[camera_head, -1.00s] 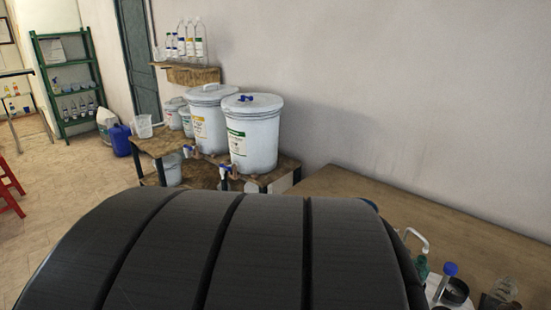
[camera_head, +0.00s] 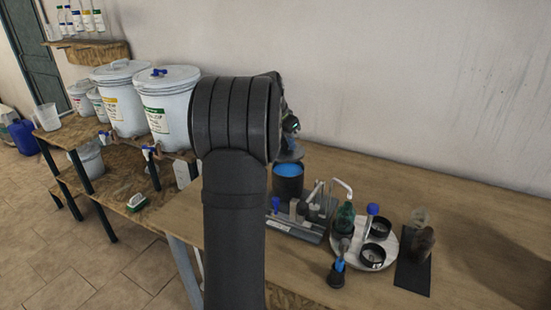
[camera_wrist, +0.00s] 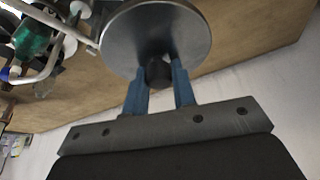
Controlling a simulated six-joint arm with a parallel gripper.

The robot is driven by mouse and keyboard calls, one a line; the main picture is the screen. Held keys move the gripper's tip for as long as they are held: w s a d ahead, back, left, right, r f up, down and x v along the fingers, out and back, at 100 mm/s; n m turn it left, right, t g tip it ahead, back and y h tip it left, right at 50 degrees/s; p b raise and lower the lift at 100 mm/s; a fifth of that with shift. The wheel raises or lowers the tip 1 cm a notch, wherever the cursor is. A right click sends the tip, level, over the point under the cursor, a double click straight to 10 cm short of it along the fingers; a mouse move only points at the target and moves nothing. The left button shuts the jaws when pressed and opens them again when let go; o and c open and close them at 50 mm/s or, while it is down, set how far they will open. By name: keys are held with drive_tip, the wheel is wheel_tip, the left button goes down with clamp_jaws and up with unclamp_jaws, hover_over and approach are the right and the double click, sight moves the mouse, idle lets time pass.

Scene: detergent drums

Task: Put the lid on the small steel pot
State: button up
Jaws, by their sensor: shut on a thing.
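The round steel lid (camera_wrist: 135,30) shows large in the wrist view. My gripper (camera_wrist: 158,66) has its two blue fingers closed on the lid's dark knob (camera_wrist: 158,74). In the head view, part of the lid (camera_head: 290,156) shows just beyond my arm, and my gripper is mostly hidden behind that arm. I cannot make out the pot in the wrist view.
The wooden bench (camera_head: 470,245) carries a grey tray (camera_head: 312,234) with small bottles and a round white tray (camera_head: 392,262) with a green bottle and dark dishes. A dark mat (camera_head: 412,276) lies at the right. Large white drums (camera_head: 168,105) stand on a lower stand at the left.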

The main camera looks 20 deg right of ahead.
sight(289, 155)
drive_tip(key=shift+w+d+r, duration=0.1)
drive_tip(key=shift+w+d, duration=0.5)
drive_tip(key=shift+d, duration=0.15)
drive_tip(key=shift+f, duration=3.15)
drive_tip(key=shift+f, duration=0.2)
drive_tip(key=o, duration=1.5)
drive_tip(key=shift+o, duration=0.2)
drive_tip(key=shift+r, duration=3)
